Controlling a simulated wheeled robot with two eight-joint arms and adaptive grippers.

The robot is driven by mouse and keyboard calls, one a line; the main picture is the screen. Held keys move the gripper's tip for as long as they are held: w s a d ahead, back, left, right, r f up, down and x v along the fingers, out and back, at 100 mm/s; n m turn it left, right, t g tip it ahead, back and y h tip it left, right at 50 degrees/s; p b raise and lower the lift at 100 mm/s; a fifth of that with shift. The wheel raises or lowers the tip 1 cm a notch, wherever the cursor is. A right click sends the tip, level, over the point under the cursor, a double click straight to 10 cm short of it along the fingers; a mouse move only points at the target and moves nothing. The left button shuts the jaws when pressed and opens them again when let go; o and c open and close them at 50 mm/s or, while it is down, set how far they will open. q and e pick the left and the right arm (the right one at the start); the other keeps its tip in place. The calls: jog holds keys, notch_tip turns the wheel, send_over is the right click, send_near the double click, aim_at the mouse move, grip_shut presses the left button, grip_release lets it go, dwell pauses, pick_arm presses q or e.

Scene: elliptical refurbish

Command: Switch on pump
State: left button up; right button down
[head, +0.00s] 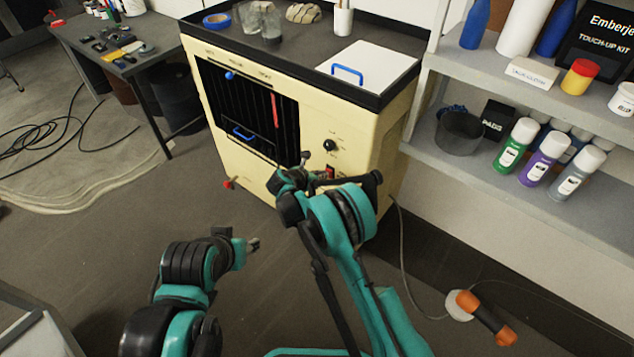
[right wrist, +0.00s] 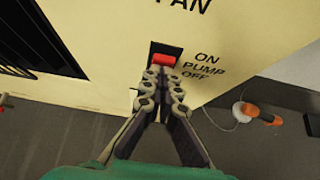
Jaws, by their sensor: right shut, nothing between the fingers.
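The pump switch is a red rocker in a black housing on the cream cabinet's (head: 370,125) front. It shows in the right wrist view (right wrist: 163,59), beside the printed words ON, PUMP and OFF, and partly in the head view (head: 330,171). My right gripper (head: 320,177) is shut and empty. In the right wrist view its fingertips (right wrist: 164,73) lie just below the red rocker, overlapping the housing; whether they touch it I cannot tell. My left gripper (head: 253,244) is low over the floor, away from the cabinet; its jaws are too small to read.
A black knob (head: 330,145) sits above the switch. The cabinet's dark slatted opening (head: 240,105) is to its left. A shelf (head: 600,195) with spray cans stands right. An orange-handled tool (head: 488,320) and a cable lie on the floor. Floor left of the cabinet is mostly clear.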

dwell(0.3)
jog(key=shift+w+d+r+g+y+p, duration=0.15)
jog(key=shift+w+d+g+y+p, duration=0.2)
jog(key=shift+g+y+p, duration=0.35)
jog(key=shift+r, duration=0.1)
jog(key=shift+r+p, duration=0.35)
jog(key=shift+r, duration=0.4)
